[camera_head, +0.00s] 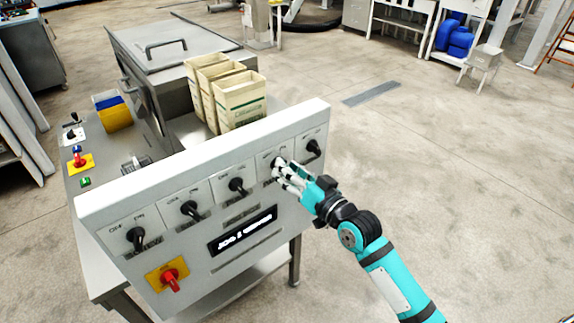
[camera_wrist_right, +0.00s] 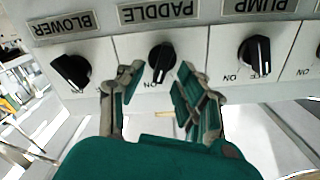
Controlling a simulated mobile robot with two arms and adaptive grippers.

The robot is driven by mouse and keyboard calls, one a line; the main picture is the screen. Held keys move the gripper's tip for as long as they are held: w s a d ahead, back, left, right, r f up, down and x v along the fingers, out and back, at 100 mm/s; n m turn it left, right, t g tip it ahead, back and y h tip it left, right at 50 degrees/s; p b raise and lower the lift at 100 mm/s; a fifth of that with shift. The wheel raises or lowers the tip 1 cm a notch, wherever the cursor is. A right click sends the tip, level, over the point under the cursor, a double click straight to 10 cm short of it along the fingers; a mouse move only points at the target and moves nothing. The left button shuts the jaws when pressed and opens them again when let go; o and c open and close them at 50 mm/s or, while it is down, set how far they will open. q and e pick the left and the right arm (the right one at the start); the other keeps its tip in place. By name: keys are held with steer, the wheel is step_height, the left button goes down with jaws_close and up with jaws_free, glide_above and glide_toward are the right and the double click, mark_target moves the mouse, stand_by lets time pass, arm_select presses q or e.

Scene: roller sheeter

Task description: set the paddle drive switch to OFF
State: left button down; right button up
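The paddle drive switch is a black rotary knob under the PADDLE label, in the right wrist view (camera_wrist_right: 162,58), which shows the panel upside down. Its lower tip there lies near the ON mark; the other mark is hidden by a finger. In the head view the knob is largely hidden behind the fingers of my right gripper (camera_head: 286,172). My right gripper also shows in the wrist view (camera_wrist_right: 158,80), open, one finger on each side of the knob. I cannot tell whether either finger touches it. My left gripper is out of view.
The BLOWER knob (camera_wrist_right: 71,69) and PUMP knob (camera_wrist_right: 255,55) flank the paddle switch closely. Open floor lies to the right.

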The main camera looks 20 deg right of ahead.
steer(key=shift+w+a, duration=0.2)
steer(key=shift+w, duration=0.35)
jaws_close()
steer(key=shift+r+n, duration=0.1)
steer(key=shift+n, duration=0.2)
steer(key=shift+s+a+n+p, duration=0.15)
steer(key=shift+n+p, duration=0.7)
steer(key=shift+n, duration=1.2)
steer(key=shift+a+n+p, duration=0.2)
steer(key=shift+n+p, duration=0.6)
steer(key=shift+n, duration=1.25)
